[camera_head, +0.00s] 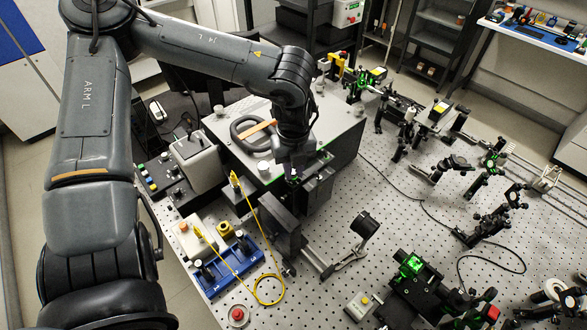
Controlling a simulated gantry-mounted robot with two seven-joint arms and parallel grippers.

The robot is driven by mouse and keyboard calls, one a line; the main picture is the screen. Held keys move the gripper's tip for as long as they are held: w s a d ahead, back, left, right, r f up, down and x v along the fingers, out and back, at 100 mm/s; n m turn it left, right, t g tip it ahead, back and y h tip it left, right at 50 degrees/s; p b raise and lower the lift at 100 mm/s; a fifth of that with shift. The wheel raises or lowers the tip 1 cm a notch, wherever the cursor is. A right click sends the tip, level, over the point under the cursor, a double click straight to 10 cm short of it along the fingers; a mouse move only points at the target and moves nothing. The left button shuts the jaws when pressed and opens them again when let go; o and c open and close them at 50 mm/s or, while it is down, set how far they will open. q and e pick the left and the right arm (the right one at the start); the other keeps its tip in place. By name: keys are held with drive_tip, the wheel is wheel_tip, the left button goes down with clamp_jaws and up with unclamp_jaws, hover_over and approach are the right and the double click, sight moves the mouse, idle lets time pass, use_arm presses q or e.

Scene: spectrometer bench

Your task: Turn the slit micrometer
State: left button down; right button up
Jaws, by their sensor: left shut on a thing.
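The spectrometer (340,122) is a large grey box on the perforated bench. My left arm reaches over it from the left, with its wrist pointing down at the box's front edge. My left gripper (293,174) is shut at the small dark fittings on the front face, where the slit micrometer sits. The gripper and wrist cover most of the micrometer, so its scale and angle cannot be read. My right gripper is not in view.
A black ring-shaped handle (241,131) lies on the box top. A yellow fibre cable (257,228) loops down to a blue tray (218,283). A red button (237,315) is at the front edge. Optical mounts crowd the right; bare bench (395,200) lies between.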

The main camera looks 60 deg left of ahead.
use_arm(q)
drive_tip(key=m, duration=0.3)
drive_tip(key=shift+m, duration=0.4)
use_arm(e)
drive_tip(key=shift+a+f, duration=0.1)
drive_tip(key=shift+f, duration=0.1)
use_arm(q)
drive_tip(key=m, duration=0.3)
drive_tip(key=shift+m, duration=0.3)
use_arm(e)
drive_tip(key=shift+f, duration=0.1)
use_arm(q)
drive_tip(key=m, duration=0.4)
drive_tip(key=shift+b, duration=0.3)
drive_tip(key=shift+m, duration=1.6)
drive_tip(key=shift+r, duration=0.1)
drive_tip(key=c, duration=1)
unclamp_jaws()
drive_tip(key=shift+c, duration=0.2)
wheel_tip(320, 180, up, 11)
drive_tip(key=shift+p, duration=0.35)
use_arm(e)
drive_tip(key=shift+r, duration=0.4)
